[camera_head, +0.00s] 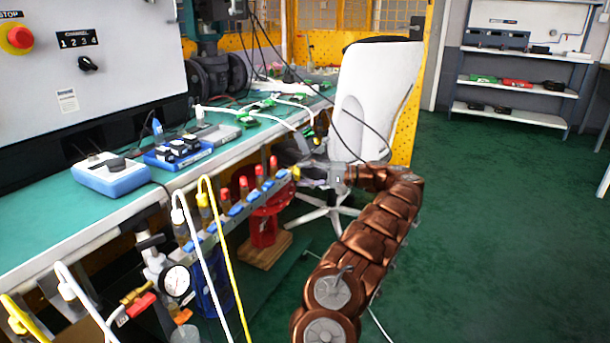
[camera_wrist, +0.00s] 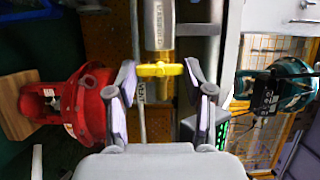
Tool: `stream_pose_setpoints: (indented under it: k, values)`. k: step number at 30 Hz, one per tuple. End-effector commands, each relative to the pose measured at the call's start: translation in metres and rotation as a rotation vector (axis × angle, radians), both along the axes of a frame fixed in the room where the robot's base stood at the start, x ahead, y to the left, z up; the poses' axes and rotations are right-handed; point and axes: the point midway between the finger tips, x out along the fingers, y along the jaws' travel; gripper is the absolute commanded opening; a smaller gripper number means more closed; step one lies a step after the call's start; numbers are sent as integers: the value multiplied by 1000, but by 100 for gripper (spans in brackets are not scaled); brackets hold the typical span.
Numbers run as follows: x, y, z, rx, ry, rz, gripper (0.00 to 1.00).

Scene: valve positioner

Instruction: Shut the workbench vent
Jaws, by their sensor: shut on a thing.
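The vent shows in the wrist view as a small yellow handle (camera_wrist: 160,69) on a brass fitting below a silver cylinder (camera_wrist: 159,25). The handle lies crosswise to the cylinder. My gripper (camera_wrist: 160,72) has one finger at each end of the handle and is shut on it. In the head view, my gripper (camera_head: 304,172) is at the far end of the workbench's front rail, by a small yellow spot (camera_head: 296,172) that looks like the same handle. The fingertips are too small there to make out.
The workbench (camera_head: 45,228) carries a blue-white box (camera_head: 112,179) and cables. Red-topped fittings line its front rail. A white chair (camera_head: 375,95) stands close behind my arm. A red device (camera_head: 264,228) is below the rail. Green floor at the right is clear.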

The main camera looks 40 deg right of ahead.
Motion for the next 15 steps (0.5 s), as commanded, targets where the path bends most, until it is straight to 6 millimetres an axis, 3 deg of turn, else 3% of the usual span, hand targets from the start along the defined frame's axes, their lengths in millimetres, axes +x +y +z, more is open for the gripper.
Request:
stream_pose_setpoints:
  k: [11, 12, 15]
  values:
    - [0, 0, -1, -2, 0, 0, 17]
    - [0, 0, -1, -2, 0, 0, 56]
    - [0, 0, -1, -2, 0, 0, 66]
